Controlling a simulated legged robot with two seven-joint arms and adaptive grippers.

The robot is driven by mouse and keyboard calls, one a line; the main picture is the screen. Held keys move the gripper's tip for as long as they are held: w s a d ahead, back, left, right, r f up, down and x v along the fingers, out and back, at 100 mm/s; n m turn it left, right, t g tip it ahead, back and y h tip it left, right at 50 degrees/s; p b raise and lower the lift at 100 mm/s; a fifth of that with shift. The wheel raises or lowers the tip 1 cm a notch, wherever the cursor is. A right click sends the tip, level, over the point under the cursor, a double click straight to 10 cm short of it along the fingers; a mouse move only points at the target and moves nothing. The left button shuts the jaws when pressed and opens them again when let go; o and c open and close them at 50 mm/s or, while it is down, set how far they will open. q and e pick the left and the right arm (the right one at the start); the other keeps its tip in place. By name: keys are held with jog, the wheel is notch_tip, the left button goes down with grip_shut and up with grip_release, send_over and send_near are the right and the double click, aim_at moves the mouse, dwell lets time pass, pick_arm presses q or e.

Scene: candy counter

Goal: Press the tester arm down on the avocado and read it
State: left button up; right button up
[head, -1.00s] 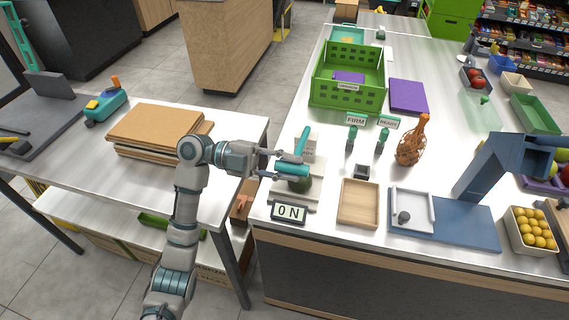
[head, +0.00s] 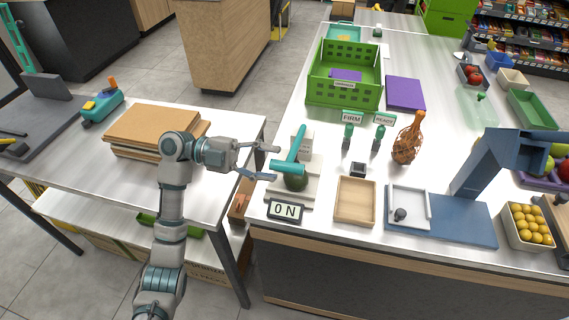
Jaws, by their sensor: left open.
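The avocado (head: 296,182), dark green, sits on the pale tester base (head: 279,190) near the counter's front left corner. The teal tester arm (head: 290,166) runs above it, its near end over the avocado; I cannot tell whether they touch. The display (head: 285,211) in front reads "0 N". My left gripper (head: 273,162) is open, just left of the tester arm, its two fingers pointing right and apart from the avocado. My right gripper is not in view.
A wooden tray (head: 355,222) and a blue stand (head: 470,229) are to the right. FIRM (head: 352,118) and READY (head: 384,119) signs stand behind, near a netted bottle (head: 408,140). A green crate (head: 320,88) is farther back. Cardboard sheets (head: 150,128) lie on the left table.

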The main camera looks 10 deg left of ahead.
pick_arm(q)
jog(key=a, duration=0.5)
jog(key=shift+a, duration=1)
jog(key=shift+a, duration=0.2)
